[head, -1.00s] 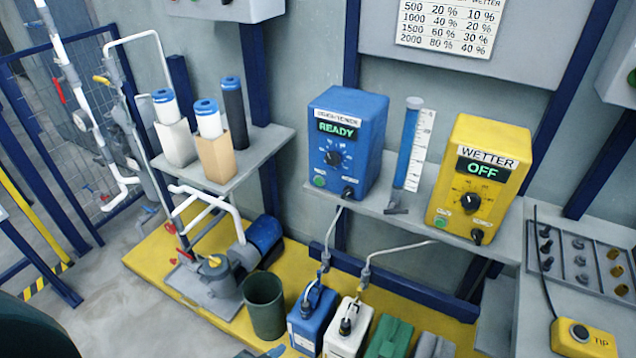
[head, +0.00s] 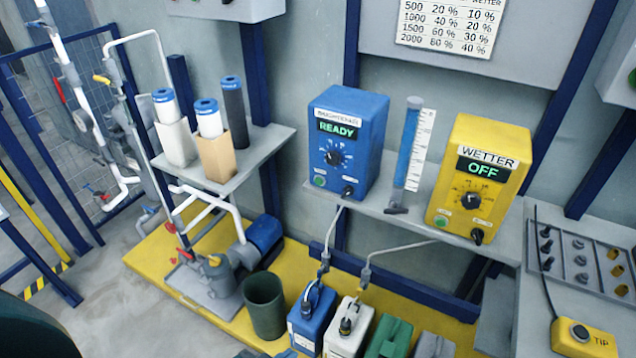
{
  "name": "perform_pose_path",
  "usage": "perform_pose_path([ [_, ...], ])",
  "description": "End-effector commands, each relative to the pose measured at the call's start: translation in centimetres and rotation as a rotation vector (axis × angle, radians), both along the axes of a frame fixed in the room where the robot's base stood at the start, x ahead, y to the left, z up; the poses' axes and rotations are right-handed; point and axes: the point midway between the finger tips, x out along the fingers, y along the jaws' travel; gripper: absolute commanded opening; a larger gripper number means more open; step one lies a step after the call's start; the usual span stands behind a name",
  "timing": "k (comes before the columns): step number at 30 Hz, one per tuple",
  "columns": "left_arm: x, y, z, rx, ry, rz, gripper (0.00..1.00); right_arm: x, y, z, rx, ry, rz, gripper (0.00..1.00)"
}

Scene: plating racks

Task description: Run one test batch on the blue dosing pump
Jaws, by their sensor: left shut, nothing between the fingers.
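The blue dosing pump (head: 347,145) stands on the grey wall shelf. Its display (head: 338,129) reads READY. A clear tube with blue liquid (head: 409,150) and a white scale (head: 421,150) stands right of the pump. The blue canister (head: 311,320) is below, with a hose fitting in its top. My right gripper is not in view.
The yellow wetter pump (head: 478,175) reads OFF. A dosing chart (head: 447,24) hangs above. White (head: 347,330) and green (head: 390,337) canisters stand beside the blue one. A dark bucket (head: 264,305) is left of them. A yellow TIP button box (head: 584,338) is at the lower right.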

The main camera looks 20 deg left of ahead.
Motion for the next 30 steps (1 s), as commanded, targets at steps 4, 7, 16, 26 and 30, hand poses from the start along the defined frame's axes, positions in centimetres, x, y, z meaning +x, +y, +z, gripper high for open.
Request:
perform_pose_path([
  [4, 0.00, 0.00, 0.00, 0.000, 0.000, 0.000, 0.00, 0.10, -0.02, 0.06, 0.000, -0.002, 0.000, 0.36],
  [7, -0.01, 0.00, -0.01, 0.000, 0.000, 0.000, 0.00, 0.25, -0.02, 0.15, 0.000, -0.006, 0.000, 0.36],
  [16, -0.01, 0.00, -0.01, 0.000, 0.000, 0.000, 0.00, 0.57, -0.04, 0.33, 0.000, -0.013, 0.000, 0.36],
  [26, -0.02, 0.01, -0.01, 0.000, 0.000, 0.000, 0.00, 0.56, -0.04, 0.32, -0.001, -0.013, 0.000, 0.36],
  [30, 0.02, 0.00, 0.01, -0.001, 0.000, 0.002, 0.00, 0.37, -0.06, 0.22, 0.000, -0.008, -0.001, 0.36],
])
